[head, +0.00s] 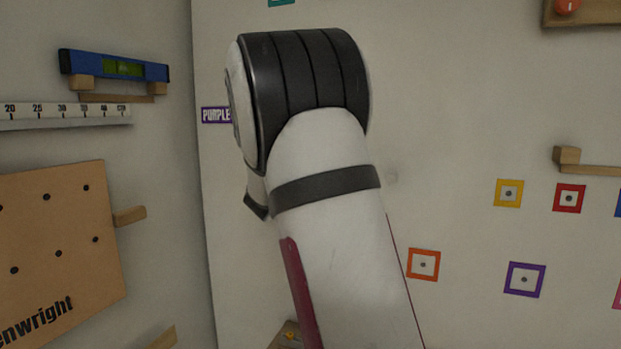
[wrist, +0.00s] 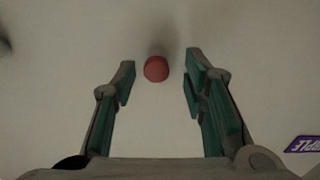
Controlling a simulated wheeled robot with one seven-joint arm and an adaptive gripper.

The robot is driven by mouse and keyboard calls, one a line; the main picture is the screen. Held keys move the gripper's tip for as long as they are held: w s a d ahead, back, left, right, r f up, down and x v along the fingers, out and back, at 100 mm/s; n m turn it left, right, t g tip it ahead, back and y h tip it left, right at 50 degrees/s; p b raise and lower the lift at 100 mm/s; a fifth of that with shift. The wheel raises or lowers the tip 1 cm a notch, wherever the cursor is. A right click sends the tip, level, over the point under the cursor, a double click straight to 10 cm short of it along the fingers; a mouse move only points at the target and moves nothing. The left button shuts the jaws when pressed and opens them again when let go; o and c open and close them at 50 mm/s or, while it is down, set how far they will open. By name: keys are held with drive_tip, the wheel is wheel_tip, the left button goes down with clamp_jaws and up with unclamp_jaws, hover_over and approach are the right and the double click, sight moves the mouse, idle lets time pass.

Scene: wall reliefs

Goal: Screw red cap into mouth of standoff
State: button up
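A round red cap (wrist: 156,69) shows in the wrist view, against the pale wall, in the gap between my fingers and nearer the left one. My gripper (wrist: 157,86) is open, its green-padded fingers apart on both sides of the cap, with a visible gap on each side.
A purple label (head: 216,115) is on the wall left of my arm. A blue level (head: 115,66) rests on wooden pegs, above a ruler (head: 65,116) and a brown pegboard (head: 60,245). Coloured square frames, such as an orange one (head: 423,264), and a wooden bracket (head: 568,157) are at right.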

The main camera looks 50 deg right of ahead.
drive_tip(key=shift+s, duration=0.1)
drive_tip(key=v, duration=1.2)
